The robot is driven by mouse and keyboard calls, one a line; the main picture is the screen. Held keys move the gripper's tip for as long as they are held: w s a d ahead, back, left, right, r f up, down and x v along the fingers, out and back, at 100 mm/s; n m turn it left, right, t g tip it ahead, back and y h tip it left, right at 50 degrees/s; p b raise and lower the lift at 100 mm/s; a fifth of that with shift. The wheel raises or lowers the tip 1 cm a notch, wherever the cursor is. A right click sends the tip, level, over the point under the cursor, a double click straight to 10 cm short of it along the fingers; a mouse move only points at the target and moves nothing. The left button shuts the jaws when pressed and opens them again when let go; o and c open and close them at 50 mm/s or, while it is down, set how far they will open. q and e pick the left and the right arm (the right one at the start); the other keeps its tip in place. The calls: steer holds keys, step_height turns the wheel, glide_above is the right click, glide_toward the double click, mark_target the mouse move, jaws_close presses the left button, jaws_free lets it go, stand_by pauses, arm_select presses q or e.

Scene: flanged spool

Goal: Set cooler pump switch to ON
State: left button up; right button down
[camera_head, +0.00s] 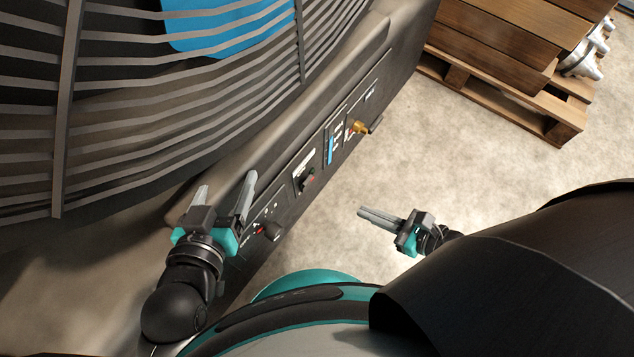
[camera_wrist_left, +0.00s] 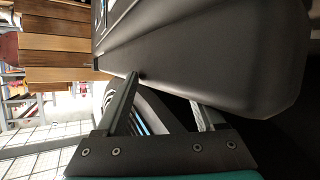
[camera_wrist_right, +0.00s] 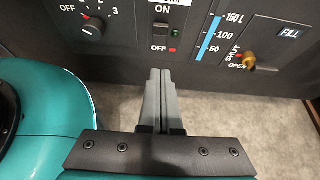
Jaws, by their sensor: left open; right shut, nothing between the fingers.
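The cooler pump switch (camera_wrist_right: 160,31) is a small black switch on the dark control panel, with ON printed above it and OFF below. Small green and red marks sit at its right. I cannot tell which way it is set. It also shows in the head view (camera_head: 306,181). My right gripper (camera_wrist_right: 160,72) is shut and empty, its fingers pointing at the panel just below OFF in the right wrist view; the head view (camera_head: 362,213) shows it apart from the panel. My left gripper (camera_head: 227,182) is open and empty, near the machine's edge left of the switch.
A rotary knob (camera_wrist_right: 93,28) is left of the switch. A blue level gauge (camera_wrist_right: 210,38) and a brass valve (camera_wrist_right: 249,61) are to its right.

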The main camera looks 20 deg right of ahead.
arm_select(q)
steer(key=shift+d, duration=0.15)
steer(key=d+r+t+b, duration=0.1)
steer(key=s+r+t+h+b, duration=0.1)
steer(key=t, duration=0.1)
steer(key=shift+d+n, duration=0.35)
steer(key=shift+n, duration=0.05)
arm_select(e)
steer(key=w+r+x, duration=0.1)
steer(key=r+x, duration=0.1)
steer(key=x, duration=1.1)
steer(key=shift+a+r, duration=0.25)
steer(key=shift+a, duration=0.15)
